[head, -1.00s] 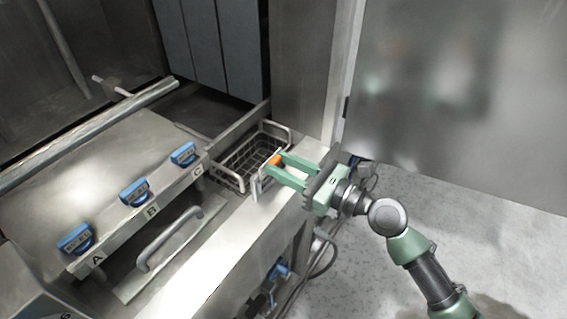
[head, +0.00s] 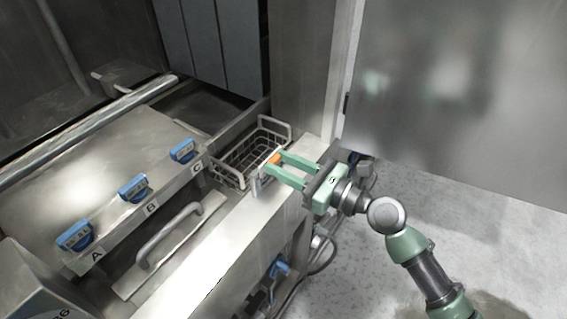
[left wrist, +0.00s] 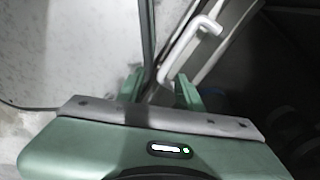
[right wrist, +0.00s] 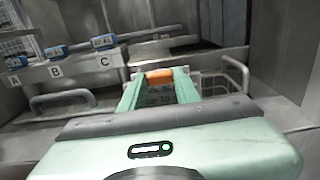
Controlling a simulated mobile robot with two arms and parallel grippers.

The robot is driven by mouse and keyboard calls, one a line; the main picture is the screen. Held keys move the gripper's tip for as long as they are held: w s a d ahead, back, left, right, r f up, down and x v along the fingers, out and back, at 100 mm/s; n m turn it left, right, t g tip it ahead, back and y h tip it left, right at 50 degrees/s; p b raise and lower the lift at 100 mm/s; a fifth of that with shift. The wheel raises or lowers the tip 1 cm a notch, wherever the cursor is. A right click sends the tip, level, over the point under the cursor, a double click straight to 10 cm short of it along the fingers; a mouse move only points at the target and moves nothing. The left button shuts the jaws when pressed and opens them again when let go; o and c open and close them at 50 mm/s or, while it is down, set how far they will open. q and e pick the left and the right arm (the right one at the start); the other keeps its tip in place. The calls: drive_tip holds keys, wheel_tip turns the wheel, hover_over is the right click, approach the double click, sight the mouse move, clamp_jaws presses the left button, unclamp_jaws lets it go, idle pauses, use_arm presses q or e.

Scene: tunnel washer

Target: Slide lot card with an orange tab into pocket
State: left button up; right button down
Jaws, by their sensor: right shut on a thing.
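The lot card with the orange tab (head: 275,159) is between the two green fingers of my right gripper (head: 275,167). My right gripper is shut on it, over the near right side of a wire basket (head: 230,177). In the right wrist view the orange tab (right wrist: 159,76) stands above a grey printed card face (right wrist: 161,97) between the fingertips. I cannot make out the pocket clearly, nor whether the card touches it. My left gripper (left wrist: 158,88) shows only in the left wrist view, fingers apart with nothing held between them.
Blue labelled handles (head: 134,189) stand along a metal ledge marked A, B and C. A bar handle (head: 168,236) lies below them. The steel ledge (head: 225,232) in front of the basket is bare. A steel wall (head: 450,90) stands behind my right arm.

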idle(0.4)
drive_tip(key=c, duration=0.9)
unclamp_jaws()
drive_tip(key=shift+c, duration=0.2)
